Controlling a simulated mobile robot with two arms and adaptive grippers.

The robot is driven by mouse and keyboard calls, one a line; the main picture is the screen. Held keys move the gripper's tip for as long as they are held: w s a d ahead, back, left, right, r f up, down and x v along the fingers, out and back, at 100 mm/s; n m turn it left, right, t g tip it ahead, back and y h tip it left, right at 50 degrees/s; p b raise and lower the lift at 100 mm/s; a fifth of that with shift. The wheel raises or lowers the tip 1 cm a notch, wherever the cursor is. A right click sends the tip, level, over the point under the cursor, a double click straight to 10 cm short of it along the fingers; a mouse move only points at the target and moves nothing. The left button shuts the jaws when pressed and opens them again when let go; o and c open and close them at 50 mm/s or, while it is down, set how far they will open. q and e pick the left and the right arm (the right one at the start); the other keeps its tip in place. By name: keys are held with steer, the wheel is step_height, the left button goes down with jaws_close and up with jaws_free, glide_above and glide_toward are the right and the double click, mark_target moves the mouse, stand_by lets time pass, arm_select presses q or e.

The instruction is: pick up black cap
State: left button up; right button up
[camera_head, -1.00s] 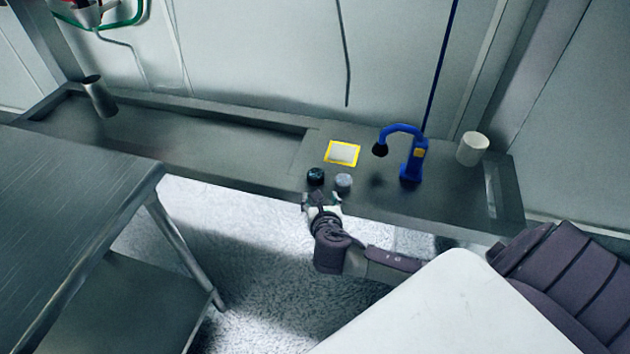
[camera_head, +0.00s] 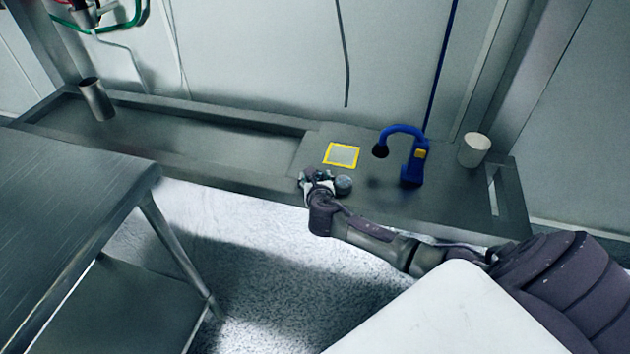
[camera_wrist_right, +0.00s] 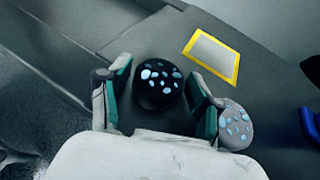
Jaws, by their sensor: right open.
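The black cap (camera_wrist_right: 158,84), round with pale blue spots on top, stands on the grey bench and shows in the right wrist view. My right gripper (camera_wrist_right: 155,98) is open, with one finger on each side of the cap; I cannot tell whether they touch it. In the head view my right gripper (camera_head: 312,177) reaches the bench's front edge and hides the cap. A grey cap with similar spots (camera_wrist_right: 235,126) stands just outside the right finger; it also shows in the head view (camera_head: 343,185). My left gripper is not in view.
A yellow-bordered plate (camera_head: 341,156) lies behind the caps. A blue stand with a curved arm (camera_head: 413,160) and a white cup (camera_head: 474,150) are to the right. A metal cylinder (camera_head: 96,99) stands far left. A steel table (camera_head: 70,200) is at left.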

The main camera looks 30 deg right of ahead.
steer(key=shift+w+d+f, duration=0.15)
steer(key=shift+w+f, duration=0.05)
steer(key=shift+w, duration=0.2)
steer(key=c, duration=0.8)
steer(key=shift+r, duration=0.1)
steer(key=shift+c, duration=0.2)
